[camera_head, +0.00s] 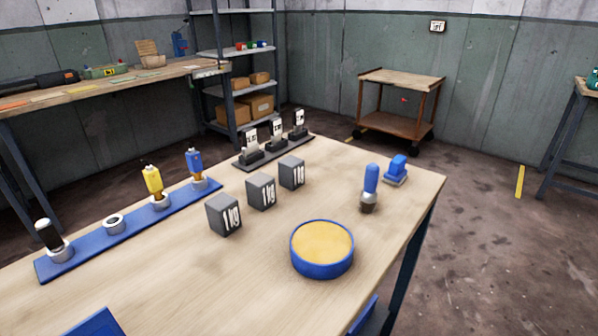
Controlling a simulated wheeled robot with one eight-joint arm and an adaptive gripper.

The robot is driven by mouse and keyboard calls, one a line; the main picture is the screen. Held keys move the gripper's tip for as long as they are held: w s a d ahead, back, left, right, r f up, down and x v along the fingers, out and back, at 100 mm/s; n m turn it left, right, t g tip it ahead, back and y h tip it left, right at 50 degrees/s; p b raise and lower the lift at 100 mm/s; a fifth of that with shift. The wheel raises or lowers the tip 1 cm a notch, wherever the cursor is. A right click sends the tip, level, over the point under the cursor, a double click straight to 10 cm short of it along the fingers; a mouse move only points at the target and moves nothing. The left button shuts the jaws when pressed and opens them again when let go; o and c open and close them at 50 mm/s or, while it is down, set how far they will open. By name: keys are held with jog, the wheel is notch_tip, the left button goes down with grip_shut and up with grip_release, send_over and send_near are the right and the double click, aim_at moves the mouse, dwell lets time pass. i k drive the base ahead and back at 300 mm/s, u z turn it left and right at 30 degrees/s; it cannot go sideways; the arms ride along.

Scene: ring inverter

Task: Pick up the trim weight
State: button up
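Three dark grey blocks marked "1 kg" stand in a slanting row on the wooden table: a near block (223,215), a middle block (261,191) and a far block (291,172). They are upright and apart from each other. No other thing in view carries a weight marking, and I cannot tell which thing is called the trim weight. My gripper is not in view.
A round blue-rimmed tray (322,268) with a yellow top, a blue-handled tool (370,187) and a blue object (396,169) stand right of the blocks. A blue rack (88,250) lies left, a dark rack (240,163) behind. The table's bare wood (200,290) is clear in front.

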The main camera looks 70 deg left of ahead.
aim_at(290, 169)
jog(key=u, duration=0.1)
jog(key=i, duration=0.35)
jog(key=u, duration=2.15)
jog(key=k, duration=0.3)
jog(key=u, duration=0.05)
